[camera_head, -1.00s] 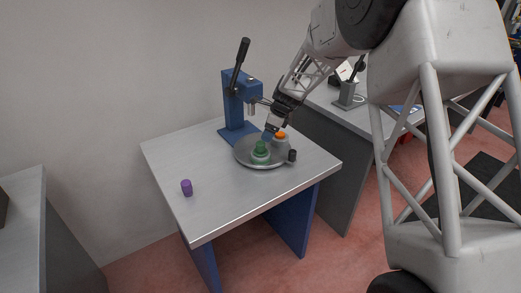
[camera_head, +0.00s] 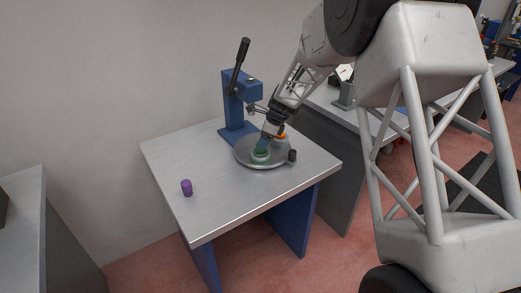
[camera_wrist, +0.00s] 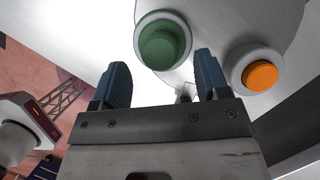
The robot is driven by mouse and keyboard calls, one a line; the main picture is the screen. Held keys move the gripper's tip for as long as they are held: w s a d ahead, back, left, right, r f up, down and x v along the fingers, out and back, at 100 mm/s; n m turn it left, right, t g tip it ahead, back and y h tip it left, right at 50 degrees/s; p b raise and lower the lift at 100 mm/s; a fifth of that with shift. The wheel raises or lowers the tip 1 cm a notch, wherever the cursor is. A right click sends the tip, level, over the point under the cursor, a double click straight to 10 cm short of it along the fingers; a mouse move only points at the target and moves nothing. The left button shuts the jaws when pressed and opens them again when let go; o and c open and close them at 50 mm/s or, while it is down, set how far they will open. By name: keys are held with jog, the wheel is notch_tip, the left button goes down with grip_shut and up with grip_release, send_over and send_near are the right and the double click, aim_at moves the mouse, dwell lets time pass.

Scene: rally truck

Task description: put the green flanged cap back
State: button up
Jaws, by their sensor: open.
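The green flanged cap (camera_head: 261,154) sits upright on a pale round seat on the grey round plate (camera_head: 243,158). In the wrist view the green cap (camera_wrist: 162,46) shows a round knob above a wider flange, just beyond and between my two blue fingers. My gripper (camera_head: 263,144) is open, at the green cap and hiding its upper part in the head view. In the wrist view my gripper (camera_wrist: 161,72) has nothing between its fingers; I cannot tell whether a finger touches the cap.
An orange cap (camera_wrist: 261,76) sits in another pale seat beside the green one. A dark knob (camera_head: 292,156) is at the plate's right rim. A blue lever press (camera_head: 231,105) stands behind. A purple cap (camera_head: 187,188) stands at the table's left; the front is clear.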

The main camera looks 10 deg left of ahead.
jog(key=shift+x, duration=2.1)
jog(key=shift+c, duration=0.5)
jog(key=c, duration=1.1)
jog(key=shift+r, duration=0.1)
jog(key=shift+r, duration=0.7)
notch_tip(320, 180, up, 2)
jog(key=shift+r, duration=0.1)
jog(key=s+d, duration=0.2)
jog(key=s, duration=0.3)
jog(key=s+d+r, duration=0.1)
jog(key=s+d, duration=0.1)
jog(key=s, duration=0.3)
jog(key=s+d, duration=0.2)
jog(key=s, duration=0.2)
jog(key=shift+s+r, duration=0.2)
jog(key=shift+s, duration=0.2)
